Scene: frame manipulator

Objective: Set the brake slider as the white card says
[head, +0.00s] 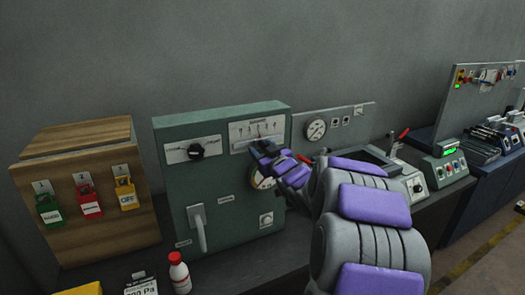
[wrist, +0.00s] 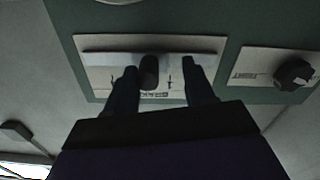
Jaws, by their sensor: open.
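The green panel box (head: 238,205) stands on the bench with a white scale plate (head: 243,134) at its upper right. My gripper (head: 262,148) is in front of this plate and hides part of it. In the wrist view the plate (wrist: 95,72) appears upside down with a pale slot. The black slider knob (wrist: 149,72) sits between the open fingers of my gripper (wrist: 159,66), closer to the left finger; I cannot tell if they touch. A white card (head: 141,285) at the bottom edge is cut off; its number appears to end in "00 Pa".
A second plate with a black knob (head: 196,150) is on the panel's left; it shows in the wrist view (wrist: 293,73). A handle (head: 200,230) sticks out below. A wooden box with coloured tags (head: 85,190) and a red-capped bottle (head: 179,273) stand left.

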